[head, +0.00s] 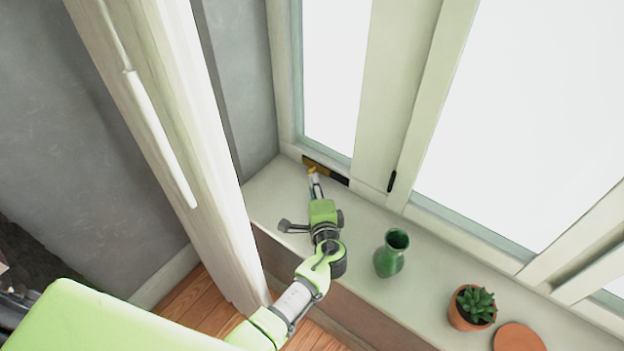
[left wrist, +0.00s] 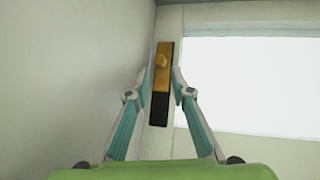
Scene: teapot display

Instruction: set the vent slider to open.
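The vent slider is a brass plate (head: 316,163) with a small knob, set low in the window frame at the far left end of the sill. A dark slot (head: 340,178) shows to its right. In the left wrist view the brass plate (left wrist: 164,50) is at the top, with its knob (left wrist: 160,61) and the black slot (left wrist: 159,110) below. My left gripper (head: 316,182) reaches along the sill up to the knob. Its fingers (left wrist: 158,74) are apart, one on each side of the slider in the picture. I cannot tell whether they touch the knob. My right gripper is not in view.
A green vase (head: 391,255) stands on the sill (head: 366,225) to the right of my left arm. A potted succulent (head: 472,307) and a round terracotta piece (head: 518,338) are further right. A white post (head: 165,110) and grey wall bound the left side.

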